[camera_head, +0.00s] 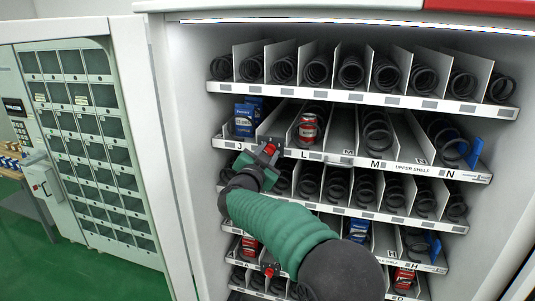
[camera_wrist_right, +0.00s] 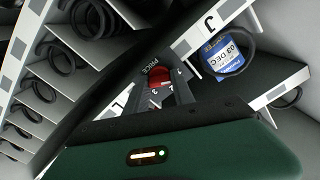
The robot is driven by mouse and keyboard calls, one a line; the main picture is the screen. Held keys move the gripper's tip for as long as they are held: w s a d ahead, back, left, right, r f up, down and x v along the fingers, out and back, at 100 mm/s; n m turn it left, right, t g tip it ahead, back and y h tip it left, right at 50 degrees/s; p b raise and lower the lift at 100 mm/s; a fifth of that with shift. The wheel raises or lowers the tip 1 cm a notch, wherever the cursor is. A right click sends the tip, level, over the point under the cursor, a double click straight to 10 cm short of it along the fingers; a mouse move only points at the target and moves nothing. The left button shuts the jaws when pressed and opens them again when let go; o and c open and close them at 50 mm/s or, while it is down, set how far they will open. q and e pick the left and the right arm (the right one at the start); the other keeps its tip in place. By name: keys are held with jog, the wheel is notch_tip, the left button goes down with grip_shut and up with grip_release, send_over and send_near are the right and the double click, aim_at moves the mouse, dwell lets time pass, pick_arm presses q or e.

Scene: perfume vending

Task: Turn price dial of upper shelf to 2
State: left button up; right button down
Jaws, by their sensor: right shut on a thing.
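The upper shelf (camera_head: 412,169) carries letter labels J, L, M and N on its white front strip. Its red price dial (camera_head: 269,149) is at the strip between J and L. In the wrist view the red dial (camera_wrist_right: 158,78) sits beside the word PRICE, with small numbers around it; I cannot read its setting surely. My right gripper (camera_head: 262,157) is at the dial, and in the wrist view its fingers (camera_wrist_right: 160,92) are shut on the dial, one on each side. My left gripper is not in view.
Black spiral coils fill several shelves above and below. The open cabinet door (camera_head: 122,60) stands to the left.

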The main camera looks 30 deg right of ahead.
jog(key=shift+f, duration=0.15)
jog(key=shift+f+m+b, duration=0.2)
jog(key=shift+m+b, duration=2.1)
jog(key=shift+m, duration=0.65)
jog(key=shift+f+m+b, duration=0.15)
jog(key=shift+m+b, duration=2.15)
jog(key=shift+m, duration=0.65)
jog(key=c, duration=1.3)
grip_release()
jog(key=shift+s, duration=0.1)
jog(key=shift+o, duration=1)
jog(key=shift+r, duration=0.1)
jog(key=shift+d, duration=0.1)
jog(key=shift+r, duration=0.1)
